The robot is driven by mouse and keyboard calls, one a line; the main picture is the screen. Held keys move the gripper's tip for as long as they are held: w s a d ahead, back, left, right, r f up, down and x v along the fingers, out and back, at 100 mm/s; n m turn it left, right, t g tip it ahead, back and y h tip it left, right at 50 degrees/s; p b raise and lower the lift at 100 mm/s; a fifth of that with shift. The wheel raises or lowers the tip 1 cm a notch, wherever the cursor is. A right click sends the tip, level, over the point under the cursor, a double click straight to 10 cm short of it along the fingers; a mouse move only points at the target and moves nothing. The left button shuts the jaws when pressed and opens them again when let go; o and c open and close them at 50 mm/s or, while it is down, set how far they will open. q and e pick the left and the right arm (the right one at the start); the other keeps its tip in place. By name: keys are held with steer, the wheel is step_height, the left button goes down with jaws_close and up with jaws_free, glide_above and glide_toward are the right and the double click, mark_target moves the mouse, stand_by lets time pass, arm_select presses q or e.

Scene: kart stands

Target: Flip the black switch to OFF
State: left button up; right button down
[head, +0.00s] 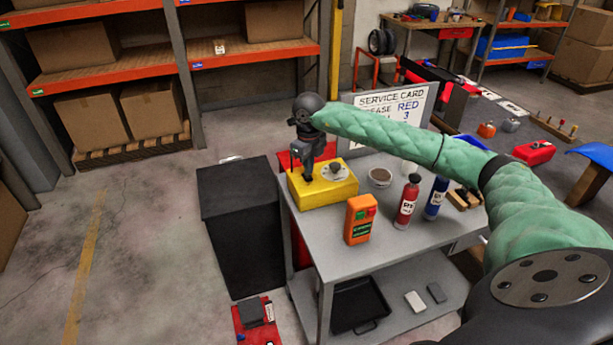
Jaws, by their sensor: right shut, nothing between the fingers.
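My right gripper (308,178) points down at the left part of the box top, left of the knob. Its fingers are shut and hold nothing. The gripper covers part of the box top, and I cannot tell whether the tips touch anything there. My left gripper is not in view.
The cart top (320,240) also holds an orange handheld device (361,220), a red bottle (407,203), a blue bottle (436,198) and a small round bowl (380,178). A service card (392,104) stands behind. A black cabinet (243,225) is left of the cart.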

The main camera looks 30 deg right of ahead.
mark_target(309, 178)
steer(key=shift+f+b, duration=0.75)
steer(key=shift+f, duration=0.25)
stand_by(0.8)
steer(key=shift+r, duration=0.2)
steer(key=shift+r+p, duration=0.95)
steer(key=shift+r, duration=2.4)
steer(key=shift+f, duration=0.1)
